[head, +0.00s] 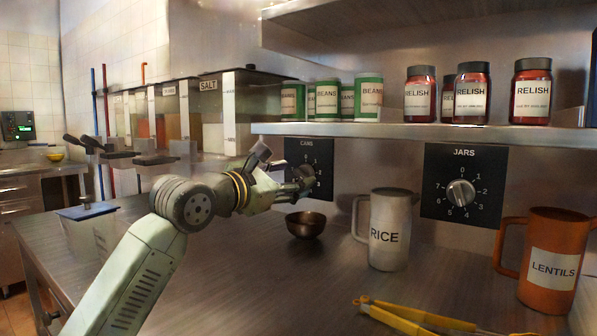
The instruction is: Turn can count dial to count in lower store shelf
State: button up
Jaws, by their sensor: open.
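The can count dial, a black panel labelled "CANS" (320,150), is on the wall below the lower store shelf (400,131). Its numbers 0 to 3 show on the right; the left side is hidden by my gripper. My gripper (284,172) is open in front of the panel, its fingers around or close to the knob. I cannot tell whether they touch it, and the pointer is not readable. Several green-and-white BEANS cans (327,100) stand on the left of the shelf, some partly hidden behind others.
A JARS dial (461,192) is right of the cans dial, below several RELISH jars (531,92). A small bowl (306,225), a white RICE mug (390,230), an orange LENTILS mug (553,262) and yellow tongs (400,318) are on the counter. A SALT bin (232,105) is left.

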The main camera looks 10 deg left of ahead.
aim_at(303, 174)
jog(key=shift+x, duration=1.5)
jog(key=shift+c, duration=0.2)
jog(key=c, duration=1.1)
